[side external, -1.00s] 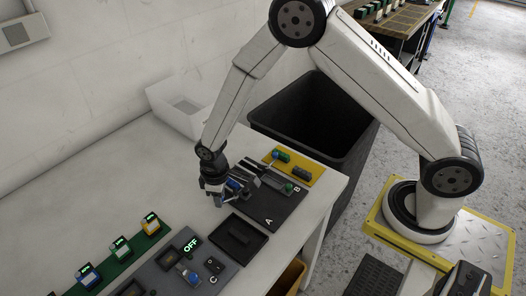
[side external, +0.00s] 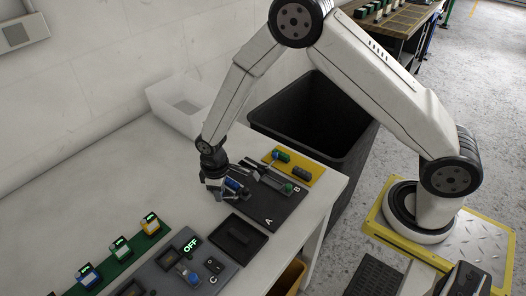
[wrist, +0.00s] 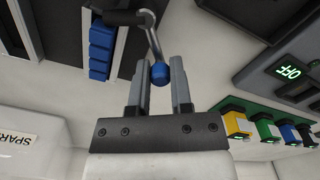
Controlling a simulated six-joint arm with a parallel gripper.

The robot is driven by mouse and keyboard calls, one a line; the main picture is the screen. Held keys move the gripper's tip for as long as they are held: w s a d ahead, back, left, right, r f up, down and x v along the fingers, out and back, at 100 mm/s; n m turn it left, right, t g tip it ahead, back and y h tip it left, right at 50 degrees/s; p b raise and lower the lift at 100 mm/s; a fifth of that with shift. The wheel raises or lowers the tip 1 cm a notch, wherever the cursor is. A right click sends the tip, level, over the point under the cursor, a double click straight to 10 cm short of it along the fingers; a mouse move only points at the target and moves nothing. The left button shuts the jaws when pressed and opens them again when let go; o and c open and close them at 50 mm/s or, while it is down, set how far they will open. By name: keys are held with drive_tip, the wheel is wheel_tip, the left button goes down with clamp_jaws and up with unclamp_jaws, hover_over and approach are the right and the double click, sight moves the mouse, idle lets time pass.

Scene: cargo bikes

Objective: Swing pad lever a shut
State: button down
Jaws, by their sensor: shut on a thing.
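Lever a shows in the wrist view as a bent metal rod with a blue ball knob (wrist: 159,74). My gripper (wrist: 158,66) has its two fingers on either side of this knob and is shut on it. A ribbed blue pad (wrist: 101,48) sits beside the lever, to its left in the wrist view. In the side view my gripper (side external: 216,194) is low at the left edge of the dark plate marked A and B (side external: 283,208), and it hides the knob. A second lever with a green knob (side external: 289,187) is near the letter B.
A yellow plate (side external: 318,168) with green and dark blocks lies behind the dark plate. A black tray (side external: 262,243) and a grey panel with an OFF display (side external: 191,245) are in front. A white bin (side external: 160,103) stands behind.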

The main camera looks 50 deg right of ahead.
drive_tip(key=shift+w+d, duration=0.2)
idle(0.3)
drive_tip(key=shift+w+d, duration=0.1)
drive_tip(key=shift+d, duration=0.05)
drive_tip(key=shift+w+d+r, duration=0.1)
drive_tip(key=shift+w+d, duration=0.05)
drive_tip(key=shift+d, duration=0.3)
drive_tip(key=c, duration=0.6)
unclamp_jaws()
drive_tip(key=shift+c, duration=0.2)
drive_tip(key=shift+r, duration=2.2)
